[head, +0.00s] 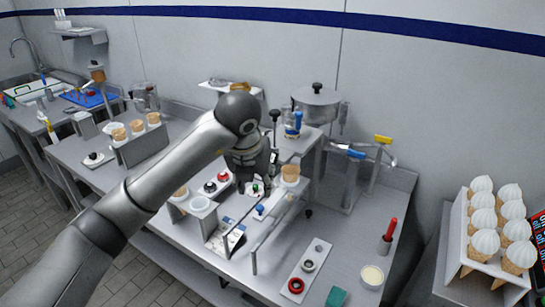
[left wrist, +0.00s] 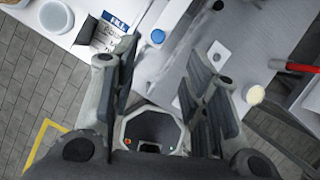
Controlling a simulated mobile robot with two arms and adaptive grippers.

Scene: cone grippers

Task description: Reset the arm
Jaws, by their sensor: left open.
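My left arm comes in from the lower left in the head view and reaches over the steel bench (head: 205,262). My left gripper (head: 257,184) hangs pointing down above the middle of the bench, among the dispenser parts. In the left wrist view its two dark fingers stand wide apart, and the gripper (left wrist: 163,88) holds nothing that I can see. The bench edge and the floor show below it there. In the head view the arm and wrist hide part of the bench behind them. My right gripper does not show.
A cone holder (head: 142,146) stands left of the gripper, and a cone (head: 290,174) stands close on its right. A metal pot (head: 316,103) is behind. A rack of filled cones (head: 457,228) stands far right. A button panel (head: 303,270) and green block (head: 336,297) lie at front.

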